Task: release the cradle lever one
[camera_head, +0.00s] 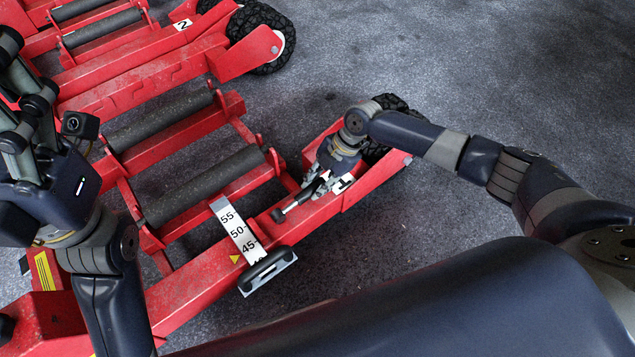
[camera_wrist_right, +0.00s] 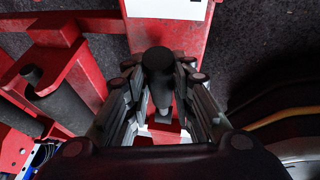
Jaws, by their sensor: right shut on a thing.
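The cradle lever one (camera_head: 291,206) is a short lever with a black grip on the red jack frame, beside a white plate marked 1 (camera_head: 343,184). My right gripper (camera_head: 317,184) reaches down over it and is shut on it. In the right wrist view the lever's dark rounded grip (camera_wrist_right: 158,66) stands between the two fingers (camera_wrist_right: 160,108). The fingers hide part of the lever's lower end. My left gripper (camera_head: 28,108) is raised at the left edge, away from the lever, and its jaw opening is unclear.
The red trolley jack (camera_head: 190,293) has dark rollers (camera_head: 205,186) across its cradle. A white scale (camera_head: 236,229) marked 55, 50, 45 and a black-and-grey handle (camera_head: 267,271) are near the lever. A second red unit marked 2 (camera_head: 182,25) lies behind. Grey floor (camera_head: 480,80) is clear at right.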

